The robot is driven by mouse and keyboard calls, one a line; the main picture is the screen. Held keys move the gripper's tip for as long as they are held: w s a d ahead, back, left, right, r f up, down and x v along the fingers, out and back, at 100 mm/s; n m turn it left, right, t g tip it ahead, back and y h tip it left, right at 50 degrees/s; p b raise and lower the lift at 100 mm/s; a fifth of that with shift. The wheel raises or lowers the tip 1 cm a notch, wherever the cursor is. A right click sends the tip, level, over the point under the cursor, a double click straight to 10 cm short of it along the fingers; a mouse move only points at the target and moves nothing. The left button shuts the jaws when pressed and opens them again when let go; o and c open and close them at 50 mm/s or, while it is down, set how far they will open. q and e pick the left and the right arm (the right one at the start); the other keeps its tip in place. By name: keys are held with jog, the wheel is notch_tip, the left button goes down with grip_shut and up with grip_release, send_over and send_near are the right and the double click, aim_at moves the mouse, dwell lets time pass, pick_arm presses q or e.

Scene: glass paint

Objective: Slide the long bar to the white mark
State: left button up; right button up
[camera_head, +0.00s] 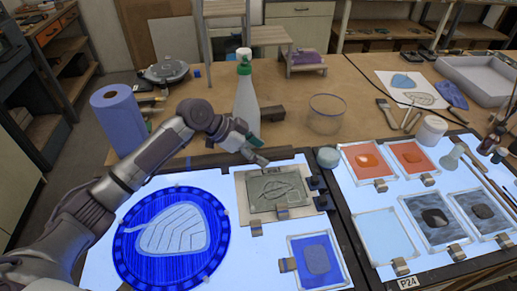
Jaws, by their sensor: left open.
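A long dark bar (212,160) lies along the back edge of the left lit panel, and my left arm crosses in front of part of it. I cannot tell whether it is loose or part of the panel's frame. My left gripper (262,158) is open beside the bar, above the back of the panel, just behind a framed grey leaf tile (278,192). Whether its fingers touch the bar is unclear. I cannot make out a distinct white mark against the bright panel. My right gripper is out of view.
A round blue leaf glass (190,245) and a small blue pane (318,258) lie on the left panel. Several framed panes cover the right panel.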

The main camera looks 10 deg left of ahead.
pick_arm(q)
grip_shut()
jog(key=shift+s+d, duration=0.15)
jog(key=shift+s, duration=0.1)
jog(key=shift+s+f, duration=0.15)
jog(key=shift+s, duration=0.1)
jog(key=shift+s+d+r, duration=0.15)
jog(key=shift+s+r, duration=0.05)
jog(key=shift+s, duration=0.05)
jog(key=shift+c, duration=1.1)
grip_release()
jog(key=shift+w, duration=0.1)
jog(key=shift+o, duration=1.1)
jog(key=shift+w+f, duration=0.15)
jog(key=v, duration=1.2)
